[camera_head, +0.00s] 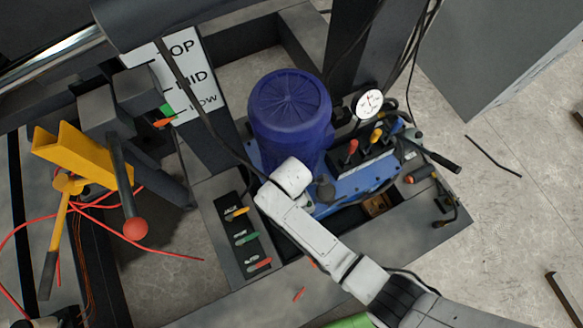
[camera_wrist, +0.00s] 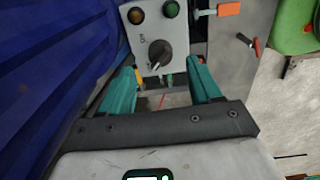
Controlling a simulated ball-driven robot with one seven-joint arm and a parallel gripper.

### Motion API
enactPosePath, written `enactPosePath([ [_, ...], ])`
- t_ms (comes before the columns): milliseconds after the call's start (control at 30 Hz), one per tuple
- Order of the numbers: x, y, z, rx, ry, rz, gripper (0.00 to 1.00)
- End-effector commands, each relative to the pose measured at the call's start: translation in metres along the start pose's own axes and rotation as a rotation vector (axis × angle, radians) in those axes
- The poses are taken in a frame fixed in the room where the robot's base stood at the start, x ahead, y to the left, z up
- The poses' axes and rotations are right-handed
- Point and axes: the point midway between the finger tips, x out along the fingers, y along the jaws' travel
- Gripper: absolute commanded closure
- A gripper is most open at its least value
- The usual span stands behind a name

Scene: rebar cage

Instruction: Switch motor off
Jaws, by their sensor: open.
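The blue ribbed motor (camera_head: 290,105) stands upright on a blue base in the head view, and its ribs fill the left of the wrist view (camera_wrist: 45,75). A light grey switch panel (camera_wrist: 185,35) is at the top of the wrist view. It carries a dark rotary knob (camera_wrist: 160,53) with a pale mark at its lower edge, small lettering beside it, and an amber and a green lamp above. My gripper (camera_wrist: 162,66) is open, its teal fingers apart and pointing toward the panel, with the knob between their tips in the picture. Contact cannot be told. The head view hides the gripper and panel.
A pressure gauge (camera_head: 368,103) and several coloured levers stand right of the motor. A black lever panel (camera_head: 241,238) lies left of my arm. A yellow bracket (camera_head: 85,160) and a red-knobbed lever (camera_head: 135,228) are at the left. Concrete floor is open at the right.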

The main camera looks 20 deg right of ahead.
Motion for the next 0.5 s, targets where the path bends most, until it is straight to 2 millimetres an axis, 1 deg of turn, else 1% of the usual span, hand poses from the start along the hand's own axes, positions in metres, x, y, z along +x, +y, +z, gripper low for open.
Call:
enactPosePath([
  [33,-0.011,0.000,0.000,0.001,0.001,0.002,0.37],
  [200,-0.039,0.000,0.000,0.000,0.000,0.001,0.37],
  [333,-0.053,0.000,0.000,0.000,0.000,0.001,0.37],
  [500,-0.062,0.000,0.000,-0.001,0.000,0.000,0.37],
])
